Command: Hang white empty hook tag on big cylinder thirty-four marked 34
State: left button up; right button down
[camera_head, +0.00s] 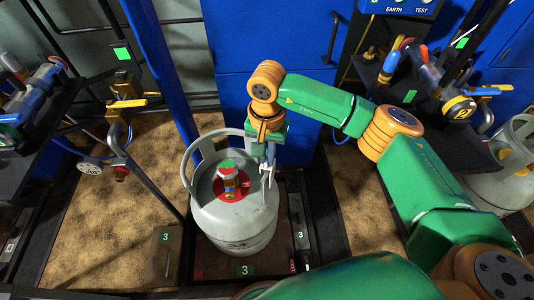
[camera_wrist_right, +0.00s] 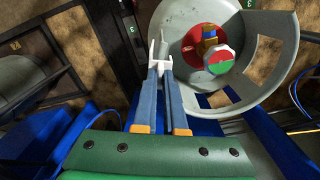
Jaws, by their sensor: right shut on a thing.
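A big grey gas cylinder (camera_head: 236,218) stands upright in the middle of the head view, with an open collar, a red disc and a red-and-green valve knob (camera_head: 229,168) on top. Its number cannot be read. In the right wrist view the cylinder (camera_wrist_right: 178,18) fills the upper right. My right gripper (camera_head: 268,160) is over the cylinder's right shoulder, right of the valve. It is shut on a small white hook tag (camera_head: 270,175), which also shows at the fingertips (camera_wrist_right: 153,52). I cannot tell whether the tag touches the cylinder. My left gripper is not in view.
Green signs marked 3 (camera_head: 244,270) are around the cylinder's bay. Another grey cylinder (camera_head: 507,165) stands at the far right. Valve racks (camera_head: 440,100) flank both sides, and a blue cabinet (camera_head: 268,45) stands behind. A metal pipe (camera_head: 150,185) slants left of the cylinder.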

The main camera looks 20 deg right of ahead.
jog(key=shift+s+f+b, duration=0.25)
jog(key=shift+f+b, duration=0.8)
jog(key=shift+f, duration=0.1)
jog(key=shift+w+f, duration=0.25)
jog(key=shift+f, duration=0.2)
jog(key=shift+r, duration=0.1)
jog(key=c, duration=0.9)
grip_release()
jog(key=shift+r, duration=0.2)
jog(key=shift+r+p, duration=2.45)
jog(key=shift+r, duration=1.25)
jog(key=shift+f, duration=0.1)
